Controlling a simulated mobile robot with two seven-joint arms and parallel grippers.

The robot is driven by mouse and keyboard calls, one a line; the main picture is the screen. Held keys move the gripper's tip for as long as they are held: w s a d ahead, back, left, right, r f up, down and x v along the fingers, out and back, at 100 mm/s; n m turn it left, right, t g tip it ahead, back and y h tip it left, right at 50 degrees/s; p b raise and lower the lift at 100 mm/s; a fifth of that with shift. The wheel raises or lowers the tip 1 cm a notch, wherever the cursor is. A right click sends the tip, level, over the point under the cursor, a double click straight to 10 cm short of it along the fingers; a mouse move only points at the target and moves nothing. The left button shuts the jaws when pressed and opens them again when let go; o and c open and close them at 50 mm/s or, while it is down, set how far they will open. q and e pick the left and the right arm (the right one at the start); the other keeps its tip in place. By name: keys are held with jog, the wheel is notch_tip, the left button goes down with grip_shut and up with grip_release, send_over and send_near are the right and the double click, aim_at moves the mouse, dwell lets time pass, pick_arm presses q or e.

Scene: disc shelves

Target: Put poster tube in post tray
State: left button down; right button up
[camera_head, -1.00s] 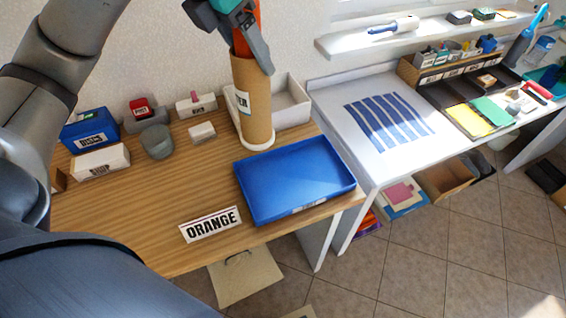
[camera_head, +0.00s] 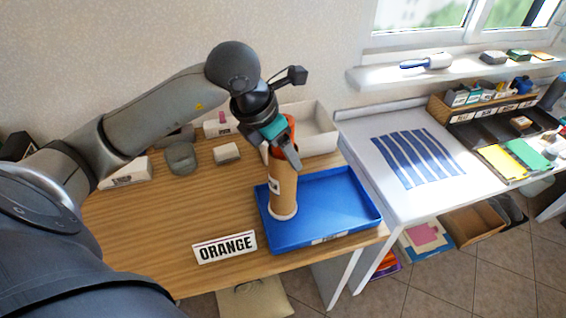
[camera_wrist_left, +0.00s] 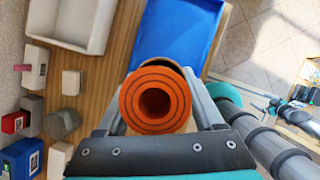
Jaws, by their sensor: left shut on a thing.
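The poster tube (camera_head: 284,190) is a brown cardboard cylinder with an orange upper end and a white bottom rim. It stands nearly upright, its bottom over the left part of the blue tray (camera_head: 335,205); I cannot tell whether it touches the tray floor. My left gripper (camera_head: 281,150) is shut on the tube near its top. In the left wrist view the tube's orange ringed end (camera_wrist_left: 155,100) is between the fingers and hides most of the tube below. The blue tray (camera_wrist_left: 180,35) also shows there.
An ORANGE sign (camera_head: 225,247) stands left of the tray near the front edge. A white open box (camera_head: 315,135) is behind the tray. Small boxes and a grey pot (camera_head: 181,158) line the back left. A white table (camera_head: 385,190) adjoins at right. Wood in the middle left is clear.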

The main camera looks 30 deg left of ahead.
pick_arm(q)
jog(key=shift+f, duration=1.6)
jog(key=shift+f+b, duration=0.2)
jog(key=shift+b, duration=0.2)
grip_release()
jog(key=shift+r, duration=0.1)
jog(key=shift+r, duration=0.1)
jog(key=shift+r+p, duration=0.3)
jog(key=shift+r, duration=0.05)
jog(key=p+v, duration=0.1)
jog(key=v, duration=1)
jog(key=shift+s+r, duration=0.15)
jog(key=shift+r, duration=0.05)
